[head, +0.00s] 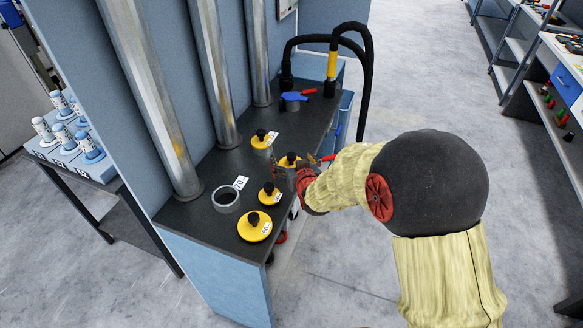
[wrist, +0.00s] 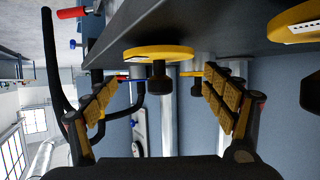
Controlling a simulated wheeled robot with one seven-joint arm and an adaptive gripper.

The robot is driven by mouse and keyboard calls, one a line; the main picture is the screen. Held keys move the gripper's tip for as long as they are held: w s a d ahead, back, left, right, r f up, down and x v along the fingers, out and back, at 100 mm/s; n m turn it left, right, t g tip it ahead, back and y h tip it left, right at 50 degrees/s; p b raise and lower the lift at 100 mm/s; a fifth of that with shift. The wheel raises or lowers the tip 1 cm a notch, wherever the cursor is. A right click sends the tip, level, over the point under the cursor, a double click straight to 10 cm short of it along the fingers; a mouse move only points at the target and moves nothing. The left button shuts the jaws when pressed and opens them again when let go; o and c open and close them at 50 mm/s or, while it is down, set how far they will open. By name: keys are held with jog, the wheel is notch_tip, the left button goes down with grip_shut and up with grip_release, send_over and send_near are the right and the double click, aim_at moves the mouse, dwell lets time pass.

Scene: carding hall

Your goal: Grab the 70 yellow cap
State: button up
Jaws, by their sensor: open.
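Several round yellow caps with black knobs and white number labels lie on the dark bench top: a back cap (head: 262,141), a cap by my gripper (head: 288,162), a smaller-looking cap (head: 270,196) and a front cap (head: 254,229). Their numbers are too small to read surely. My gripper (head: 300,172) is open and empty beside the second cap from the back, partly covering it. In the wrist view, a yellow cap (wrist: 150,53) and its knob (wrist: 158,76) show ahead, between the spread fingers (wrist: 160,95). Another cap (wrist: 293,22) shows at upper right.
An open grey pipe end (head: 227,199) with a "70" tag (head: 241,183) stands left of the caps. Upright metal pipes (head: 215,80) line the blue wall behind. A blue-handled item (head: 293,98) and black hoses (head: 368,70) are at the back.

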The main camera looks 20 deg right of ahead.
jog(key=shift+x, duration=1)
jog(key=shift+s, duration=0.1)
jog(key=c, duration=0.4)
jog(key=shift+f, duration=0.15)
grip_shut()
